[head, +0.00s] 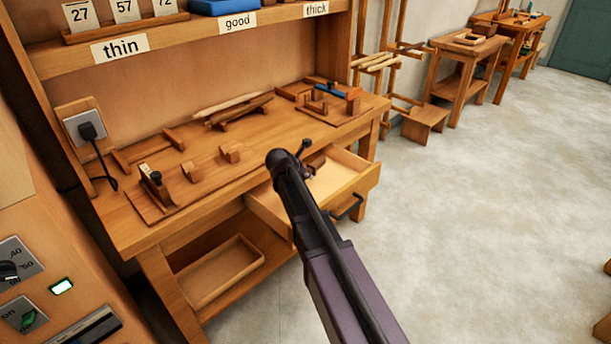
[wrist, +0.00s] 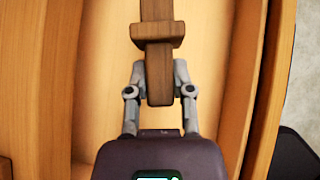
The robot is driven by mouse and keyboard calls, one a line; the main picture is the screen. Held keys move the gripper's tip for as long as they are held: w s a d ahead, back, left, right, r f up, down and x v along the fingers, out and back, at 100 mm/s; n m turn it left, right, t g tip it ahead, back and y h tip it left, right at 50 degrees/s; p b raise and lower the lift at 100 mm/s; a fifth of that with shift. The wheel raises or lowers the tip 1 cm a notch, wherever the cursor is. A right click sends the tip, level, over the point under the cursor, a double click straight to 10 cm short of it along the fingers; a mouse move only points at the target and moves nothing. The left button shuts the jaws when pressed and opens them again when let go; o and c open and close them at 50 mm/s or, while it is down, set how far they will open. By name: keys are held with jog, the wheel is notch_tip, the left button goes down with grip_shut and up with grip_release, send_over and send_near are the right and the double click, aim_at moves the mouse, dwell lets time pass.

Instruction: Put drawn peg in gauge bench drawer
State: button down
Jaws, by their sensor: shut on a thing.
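My gripper (wrist: 160,75) is shut on a dark brown wooden peg (wrist: 157,22), which has a wider block across it just beyond the fingertips. The peg points away from my wrist, over the pale inside of the drawer. The gauge bench drawer (head: 335,184) is pulled open at the front right of the bench, and its floor also shows in the wrist view (wrist: 108,60). In the head view my gripper (head: 303,158) is over the drawer's left part, and my arm hides some of the drawer. I cannot tell whether the peg touches the drawer floor.
The bench top (head: 205,215) carries wooden fixtures and a rod rack (head: 238,110). A black plug (head: 88,131) and cord are at the left. A shallow tray (head: 225,270) lies on the lower shelf. The drawer handle (head: 348,209) juts out. Floor at the right is clear.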

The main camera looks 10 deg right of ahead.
jog(key=shift+f+b, duration=3.8)
jog(key=shift+f, duration=0.2)
jog(key=shift+c, duration=2.1)
grip_release()
jog(key=shift+r, duration=0.15)
notch_tip(320, 180, up, 9)
jog(key=p, duration=0.9)
jog(key=s+d+r+p, duration=0.1)
jog(key=s+r+p, duration=0.5)
jog(key=r+p, duration=0.3)
jog(key=s+d+r+p, duration=0.1)
jog(key=s+r+p, duration=0.6)
jog(key=r+p, duration=0.3)
jog(key=shift+r+m+p, duration=0.2)
jog(key=shift+m+p, duration=0.15)
jog(key=shift+m, duration=0.05)
jog(key=shift+s+d, duration=0.1)
